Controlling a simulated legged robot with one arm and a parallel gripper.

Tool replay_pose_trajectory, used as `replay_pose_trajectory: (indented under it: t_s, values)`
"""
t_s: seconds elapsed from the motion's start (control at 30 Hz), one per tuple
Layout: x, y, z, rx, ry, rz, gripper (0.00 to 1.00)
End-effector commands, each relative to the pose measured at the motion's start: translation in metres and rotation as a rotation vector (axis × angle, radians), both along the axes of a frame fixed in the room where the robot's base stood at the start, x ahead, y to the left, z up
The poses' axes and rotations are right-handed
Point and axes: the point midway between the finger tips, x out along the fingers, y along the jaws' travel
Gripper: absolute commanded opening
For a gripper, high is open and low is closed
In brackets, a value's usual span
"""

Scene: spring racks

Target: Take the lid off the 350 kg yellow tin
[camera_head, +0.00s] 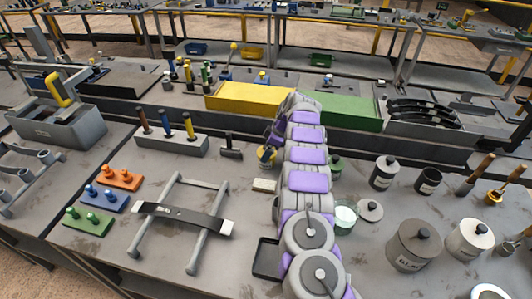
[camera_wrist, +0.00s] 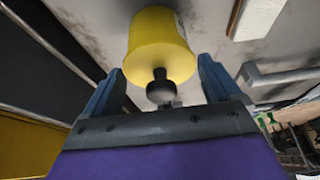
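The yellow tin (camera_wrist: 160,38) is in the wrist view, with its lid end toward the camera. A black round knob (camera_wrist: 160,88) stands on its lid. My gripper (camera_wrist: 160,66) is open, with one blue-grey finger on each side of the tin's lid end and gaps beside the knob. Nothing is held. In the head view, the yellow tin (camera_head: 265,155) is a small yellow and dark shape on the bench, just left of my arm, and is partly hidden. My gripper (camera_head: 275,135) is over it there, its fingers hard to make out.
A white block (camera_head: 264,185) and a hammer (camera_head: 231,148) lie near the tin. A glass jar (camera_head: 345,217), a loose grey lid (camera_head: 370,210) and several lidded tins (camera_head: 413,247) stand right of my arm. Yellow (camera_head: 250,98) and green (camera_head: 345,111) bins are behind.

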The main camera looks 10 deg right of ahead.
Motion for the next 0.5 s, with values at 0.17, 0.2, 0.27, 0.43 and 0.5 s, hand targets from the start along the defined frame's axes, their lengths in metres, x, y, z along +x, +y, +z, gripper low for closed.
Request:
replay_pose_trajectory:
  t_s: [0.17, 0.2, 0.27, 0.43, 0.5]
  values:
    - [-0.0001, -0.0003, 0.0000, 0.000, 0.000, 0.000, 0.73]
    - [-0.0001, -0.0003, -0.0002, 0.000, 0.000, -0.001, 0.69]
    - [-0.0001, -0.0004, -0.0001, 0.000, 0.000, -0.001, 0.64]
    - [-0.0001, -0.0005, 0.0000, 0.000, 0.000, -0.001, 0.54]
    - [-0.0001, -0.0005, 0.0000, 0.000, 0.000, -0.001, 0.54]
